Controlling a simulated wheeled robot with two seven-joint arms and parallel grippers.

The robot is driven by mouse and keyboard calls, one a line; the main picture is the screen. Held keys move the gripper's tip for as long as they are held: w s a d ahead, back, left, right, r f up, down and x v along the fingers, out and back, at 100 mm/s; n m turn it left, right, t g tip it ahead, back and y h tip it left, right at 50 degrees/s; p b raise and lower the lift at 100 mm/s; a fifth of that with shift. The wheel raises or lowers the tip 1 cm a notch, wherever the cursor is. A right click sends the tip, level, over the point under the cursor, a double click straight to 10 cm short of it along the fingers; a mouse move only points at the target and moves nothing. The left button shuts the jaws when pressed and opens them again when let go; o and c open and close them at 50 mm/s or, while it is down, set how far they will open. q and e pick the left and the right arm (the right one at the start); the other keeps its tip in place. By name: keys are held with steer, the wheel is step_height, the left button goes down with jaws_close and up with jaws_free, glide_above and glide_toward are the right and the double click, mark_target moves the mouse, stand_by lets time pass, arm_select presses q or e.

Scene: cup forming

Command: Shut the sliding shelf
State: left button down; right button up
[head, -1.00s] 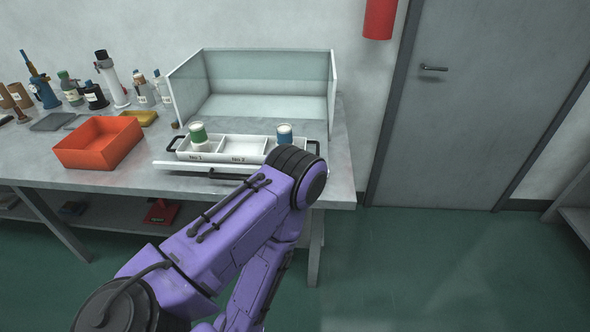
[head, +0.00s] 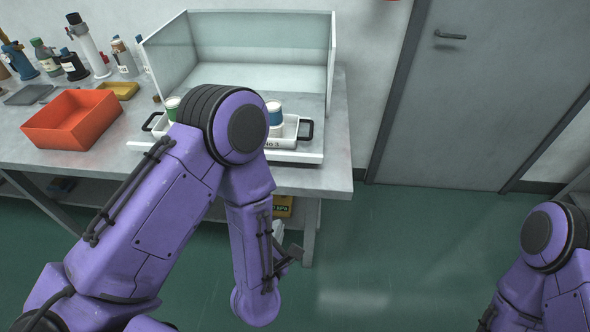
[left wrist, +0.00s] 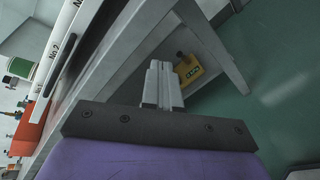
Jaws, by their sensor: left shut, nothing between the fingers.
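The sliding shelf (head: 304,158) is a thin pale board on the bench, at the open front of a clear-walled enclosure (head: 262,68). The tray also shows in the left wrist view (left wrist: 63,42). My left gripper (head: 290,252) is low in front of the bench, below the shelf and apart from it. Its fingers (left wrist: 161,72) are shut and empty. My right gripper is out of view.
A red-orange bin (head: 72,122) sits left of the shelf, with several bottles behind it. A yellow box (head: 283,206) is under the bench, near a bench leg (head: 311,230). A grey door (head: 465,100) is at the right. The green floor before it is clear.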

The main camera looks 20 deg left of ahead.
arm_select(q)
steer(key=w+d+r+n+t+y, duration=0.1)
steer(key=w+d+r+n+t, duration=0.15)
steer(key=r+n, duration=0.65)
steer(key=n+p, duration=0.3)
steer(key=p, duration=0.1)
glide_toward(298, 159)
steer(key=shift+t+y, duration=0.25)
steer(key=shift+y, duration=0.05)
steer(key=x, duration=0.5)
steer(key=shift+w+f, duration=0.1)
steer(key=shift+w, duration=0.25)
steer(key=shift+w+a+f, duration=0.15)
steer(key=shift+w, duration=0.4)
